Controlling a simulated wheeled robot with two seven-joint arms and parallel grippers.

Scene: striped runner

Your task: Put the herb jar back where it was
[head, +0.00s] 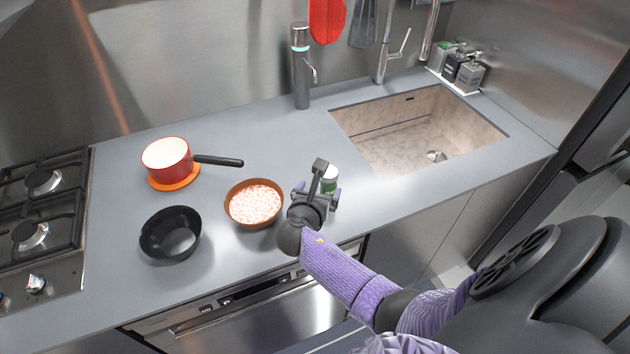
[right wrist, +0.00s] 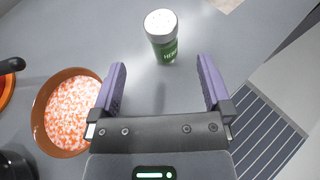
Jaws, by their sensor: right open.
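The herb jar (head: 329,180) is a small jar with a green label and a pale top, standing upright on the grey counter between the brown bowl and the sink. It also shows in the right wrist view (right wrist: 162,38), with its label partly readable. My right gripper (head: 318,189) is open, its two purple fingers apart and empty. In the right wrist view the jar stands just beyond the fingertips, between their lines, not touching either finger. In the head view my right gripper partly hides the jar. My left gripper is not in view.
A brown bowl of pinkish-white food (head: 255,204) stands close left of the gripper. A black bowl (head: 170,234) and a red pot (head: 167,157) on an orange trivet are further left. The sink (head: 420,132) lies behind right. A striped runner (right wrist: 264,140) lies on the floor.

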